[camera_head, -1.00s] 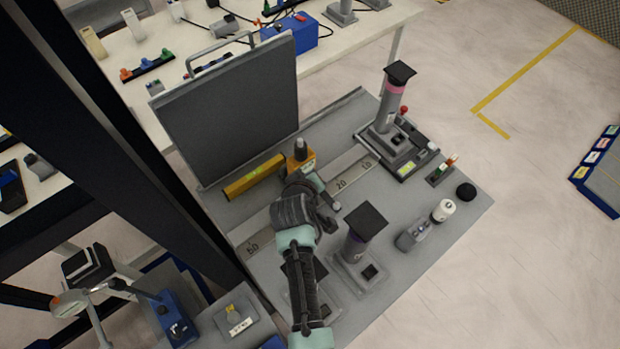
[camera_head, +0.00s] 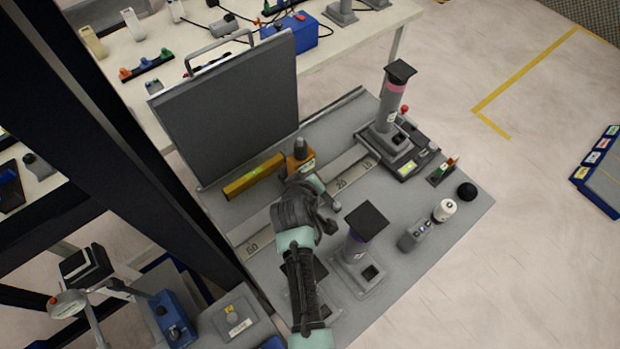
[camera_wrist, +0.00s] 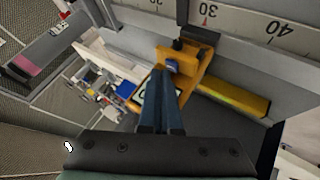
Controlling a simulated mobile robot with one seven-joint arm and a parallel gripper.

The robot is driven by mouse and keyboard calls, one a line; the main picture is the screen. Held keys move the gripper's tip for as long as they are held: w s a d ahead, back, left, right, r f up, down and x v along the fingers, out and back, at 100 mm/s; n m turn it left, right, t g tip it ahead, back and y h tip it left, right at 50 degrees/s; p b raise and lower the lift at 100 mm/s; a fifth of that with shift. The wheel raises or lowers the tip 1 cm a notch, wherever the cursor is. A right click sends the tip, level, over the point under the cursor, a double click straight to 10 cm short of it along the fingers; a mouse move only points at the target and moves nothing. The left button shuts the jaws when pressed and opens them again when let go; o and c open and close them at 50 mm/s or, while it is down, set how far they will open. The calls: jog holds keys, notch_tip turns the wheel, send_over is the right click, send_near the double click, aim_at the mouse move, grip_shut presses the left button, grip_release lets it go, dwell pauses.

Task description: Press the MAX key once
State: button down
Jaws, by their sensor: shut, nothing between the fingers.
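An orange-yellow device (camera_head: 301,163) with a dark knob on top stands on the grey bench beside a long ruler (camera_head: 258,246). In the wrist view its orange body (camera_wrist: 201,68) has dark and blue parts and a pale face partly behind my fingers. A yellow bar (camera_head: 245,183) extends from its side. My gripper (camera_wrist: 164,74) is shut and empty, with its blue fingers in front of the orange body; I cannot tell whether they touch it. The lettering is too small or covered, so I cannot make out the MAX key.
A large dark panel (camera_head: 232,112) stands behind the ruler. A grey post on a base (camera_head: 360,263) is close to the right of my arm. Another post instrument (camera_head: 391,104), a small grey box (camera_head: 414,236) and a white jar (camera_head: 444,211) are farther right.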

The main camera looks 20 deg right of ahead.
jog(key=shift+f+b, duration=0.35)
jog(key=shift+f, duration=0.05)
dwell(0.4)
jog(key=shift+r+p, duration=0.8)
notch_tip(320, 180, up, 5)
jog(key=p, duration=0.4)
jog(key=shift+p, duration=0.3)
dwell(0.7)
